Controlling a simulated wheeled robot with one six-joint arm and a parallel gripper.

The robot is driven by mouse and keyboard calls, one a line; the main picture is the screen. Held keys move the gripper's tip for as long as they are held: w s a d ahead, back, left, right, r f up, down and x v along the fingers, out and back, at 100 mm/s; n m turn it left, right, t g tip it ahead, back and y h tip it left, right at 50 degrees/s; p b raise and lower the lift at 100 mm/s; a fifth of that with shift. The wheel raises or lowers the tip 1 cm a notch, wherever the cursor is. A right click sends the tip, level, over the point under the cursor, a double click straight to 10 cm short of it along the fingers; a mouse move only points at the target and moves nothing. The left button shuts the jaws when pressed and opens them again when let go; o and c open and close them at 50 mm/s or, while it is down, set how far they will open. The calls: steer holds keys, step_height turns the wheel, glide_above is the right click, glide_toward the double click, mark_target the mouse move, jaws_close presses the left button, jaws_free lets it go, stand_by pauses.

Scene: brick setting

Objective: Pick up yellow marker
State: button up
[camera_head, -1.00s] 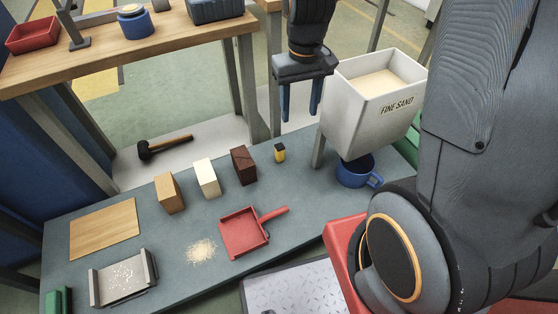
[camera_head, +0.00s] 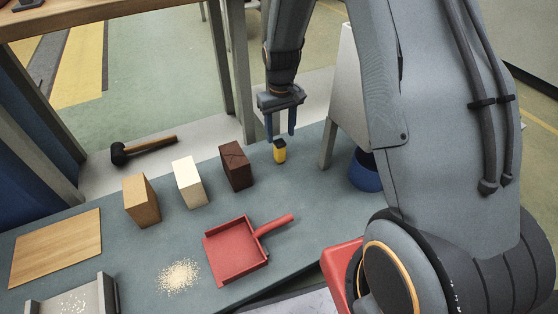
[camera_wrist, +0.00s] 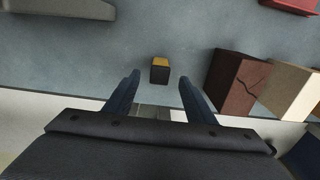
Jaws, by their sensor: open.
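The yellow marker (camera_head: 280,152) is a short, stubby yellow block with a black top. It stands on the grey-blue bench (camera_head: 200,233) just right of the dark brown brick. My gripper (camera_head: 281,137) is above and behind it in the head view, fingers pointing down, open and empty. In the wrist view the marker (camera_wrist: 160,71) lies beyond the fingertips, roughly centred between the two blue fingers (camera_wrist: 157,80). The gap between the fingers is wider than the marker. I cannot tell the exact height of the fingertips over the bench.
A dark brown brick (camera_head: 236,166), a white brick (camera_head: 189,182) and a tan brick (camera_head: 141,200) stand left of the marker. A red dustpan (camera_head: 236,252) lies in front. The sand hopper's leg (camera_head: 327,144) and a blue mug (camera_head: 364,172) are to the right.

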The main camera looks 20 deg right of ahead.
mark_target(280, 151)
steer(key=shift+w+f+b, duration=0.2)
steer(key=shift+w+f, duration=0.05)
steer(key=shift+f, duration=0.3)
steer(key=shift+w+f+b, duration=0.15)
steer(key=shift+w+f, duration=0.1)
steer(key=shift+f, duration=0.6)
steer(key=shift+s+f+b, duration=0.2)
steer(key=shift+f+b, duration=1.75)
steer(key=shift+f, duration=1.6)
steer(key=c, duration=1.2)
steer(key=shift+o, duration=0.2)
step_height(280, 151, up, 10)
steer(key=p, duration=0.4)
steer(key=shift+r, duration=0.1)
